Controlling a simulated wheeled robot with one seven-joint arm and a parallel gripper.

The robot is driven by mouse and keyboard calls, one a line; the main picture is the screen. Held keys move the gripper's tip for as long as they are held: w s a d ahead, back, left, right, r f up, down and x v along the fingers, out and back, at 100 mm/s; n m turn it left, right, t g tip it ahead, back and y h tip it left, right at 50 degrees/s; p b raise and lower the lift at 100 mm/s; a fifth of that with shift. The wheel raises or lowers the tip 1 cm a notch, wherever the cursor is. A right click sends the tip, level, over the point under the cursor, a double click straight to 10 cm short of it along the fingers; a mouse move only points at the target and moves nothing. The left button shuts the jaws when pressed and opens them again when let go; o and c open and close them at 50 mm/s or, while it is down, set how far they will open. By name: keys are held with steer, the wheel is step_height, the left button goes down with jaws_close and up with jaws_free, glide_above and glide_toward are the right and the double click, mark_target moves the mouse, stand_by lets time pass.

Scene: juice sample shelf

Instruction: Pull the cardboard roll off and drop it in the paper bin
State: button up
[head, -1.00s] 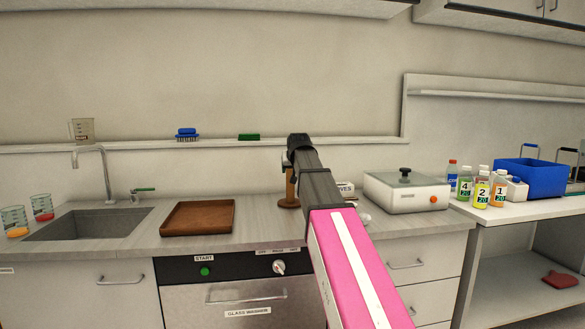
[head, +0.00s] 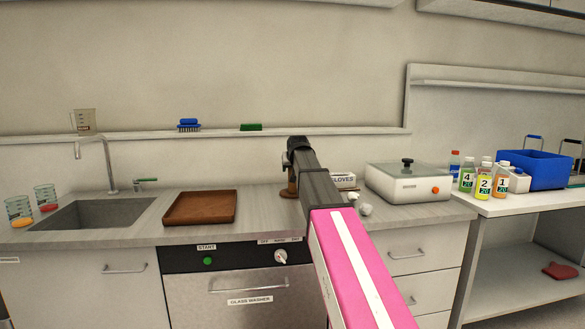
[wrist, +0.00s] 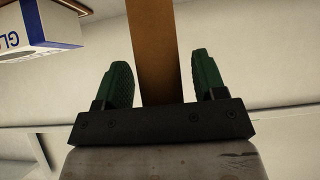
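A brown upright post-like piece (head: 292,178), which appears to be the cardboard roll on its stand, stands on the counter mostly behind my arm in the head view. In the wrist view the brown piece (wrist: 157,55) passes between my green fingertips. My gripper (wrist: 164,78) is open around it. A narrow gap shows at the right finger, and the left finger is very close to it. I cannot tell whether it touches. In the head view my gripper (head: 290,160) is at the piece, its fingers largely hidden. No paper bin is visible.
A gloves box (head: 343,181) and crumpled white pieces (head: 365,209) lie right of the arm, before a white appliance (head: 408,183). A wooden tray (head: 200,207) and sink (head: 95,214) are left. Numbered bottles (head: 484,184) and a blue crate (head: 535,168) stand far right.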

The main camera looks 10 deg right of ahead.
steer(key=c, duration=0.9)
steer(key=shift+r, duration=0.75)
steer(key=shift+r, duration=6.4)
